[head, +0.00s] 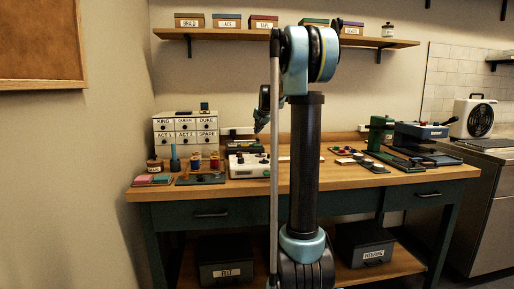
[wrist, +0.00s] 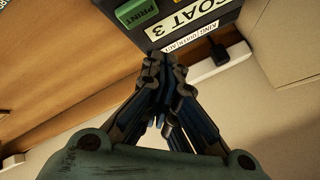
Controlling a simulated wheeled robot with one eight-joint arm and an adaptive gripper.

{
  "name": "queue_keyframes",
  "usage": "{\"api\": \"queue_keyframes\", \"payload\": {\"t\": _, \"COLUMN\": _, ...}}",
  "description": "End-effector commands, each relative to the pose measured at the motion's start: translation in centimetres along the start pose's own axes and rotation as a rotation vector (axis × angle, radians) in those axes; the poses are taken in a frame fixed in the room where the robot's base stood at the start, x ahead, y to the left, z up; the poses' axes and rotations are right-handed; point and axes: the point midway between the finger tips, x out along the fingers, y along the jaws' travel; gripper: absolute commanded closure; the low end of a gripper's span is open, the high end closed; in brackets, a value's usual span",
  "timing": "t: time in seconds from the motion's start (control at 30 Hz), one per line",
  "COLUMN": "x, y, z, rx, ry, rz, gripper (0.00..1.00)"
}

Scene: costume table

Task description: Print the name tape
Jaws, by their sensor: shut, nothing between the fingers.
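The label printer (wrist: 226,14) is a dark box at the top of the wrist view, seen upside down. It has a green PRINT button (wrist: 137,10) and a white label reading COAT 3 (wrist: 184,20). A narrow white strip with small lettering (wrist: 190,38) lies along its edge; I cannot read it fully. My gripper (wrist: 162,62) is shut and empty, its fingertips just short of the printer in the picture; contact cannot be told. In the head view my gripper (head: 259,126) is small, above the back of the table.
A cream box with knobs (head: 246,168) stands on the wooden table (head: 290,186). A labelled drawer cabinet (head: 185,128) and spools (head: 196,161) are at left. A green press (head: 378,133) and a blue machine (head: 420,131) stand at right. A shelf (head: 230,35) hangs above.

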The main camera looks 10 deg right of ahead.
Motion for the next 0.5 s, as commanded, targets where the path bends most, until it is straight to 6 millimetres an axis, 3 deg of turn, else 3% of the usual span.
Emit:
{"api": "queue_keyframes", "payload": {"t": 0.2, "x": 1.6, "y": 1.2, "z": 1.2, "rx": 0.000, "ry": 0.000, "rz": 0.000, "gripper": 1.00}}
{"api": "queue_keyframes", "payload": {"t": 0.5, "x": 2.6, "y": 1.9, "z": 1.9, "rx": 0.000, "ry": 0.000, "rz": 0.000, "gripper": 1.00}}
